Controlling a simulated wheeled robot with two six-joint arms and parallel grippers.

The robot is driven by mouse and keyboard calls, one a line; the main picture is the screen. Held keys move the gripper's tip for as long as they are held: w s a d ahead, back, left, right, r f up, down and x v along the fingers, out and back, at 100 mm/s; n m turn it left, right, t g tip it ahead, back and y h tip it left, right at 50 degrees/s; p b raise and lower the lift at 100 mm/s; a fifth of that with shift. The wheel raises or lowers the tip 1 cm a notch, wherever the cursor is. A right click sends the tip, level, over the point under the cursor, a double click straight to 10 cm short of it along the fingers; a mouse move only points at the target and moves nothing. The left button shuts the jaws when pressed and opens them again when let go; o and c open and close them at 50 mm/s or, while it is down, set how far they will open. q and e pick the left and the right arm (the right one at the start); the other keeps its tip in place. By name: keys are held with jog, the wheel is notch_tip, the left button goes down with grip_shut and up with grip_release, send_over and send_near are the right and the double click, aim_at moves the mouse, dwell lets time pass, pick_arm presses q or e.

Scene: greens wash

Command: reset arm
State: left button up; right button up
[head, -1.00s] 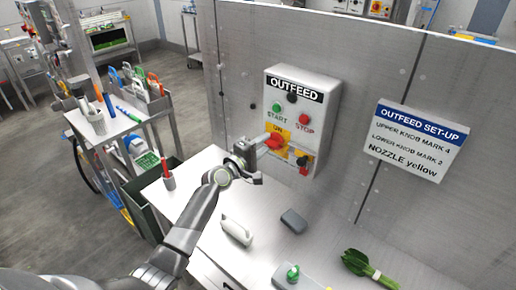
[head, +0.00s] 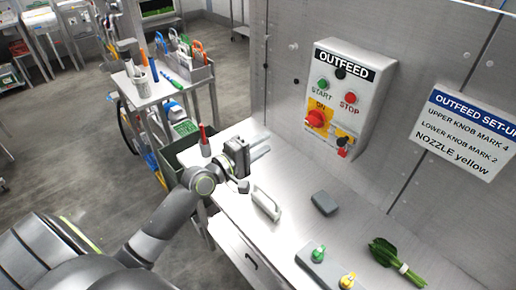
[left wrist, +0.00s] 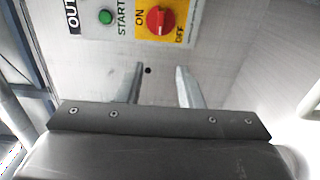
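My left arm comes in from the left in the head view. Its gripper (head: 262,149) is above the steel worktop (head: 232,205), left of the OUTFEED panel (head: 368,95) and apart from it. In the left wrist view the two fingers (left wrist: 158,88) stand apart with nothing between them. The panel's red rotary switch (head: 316,119) on its yellow plate is clear of the gripper; it also shows ahead of the fingers in the left wrist view (left wrist: 159,19). My right gripper is in neither view.
On the worktop are a pale handled tool (head: 266,204), a dark grey block (head: 325,203), a base with green and yellow nozzles (head: 322,268) and bundled greens (head: 396,261). A red-topped holder (head: 204,141) stands at the far left. The steel wall rises behind.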

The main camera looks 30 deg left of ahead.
pick_arm(q)
jog(key=shift+s+a, duration=0.15)
jog(key=shift+s, duration=0.4)
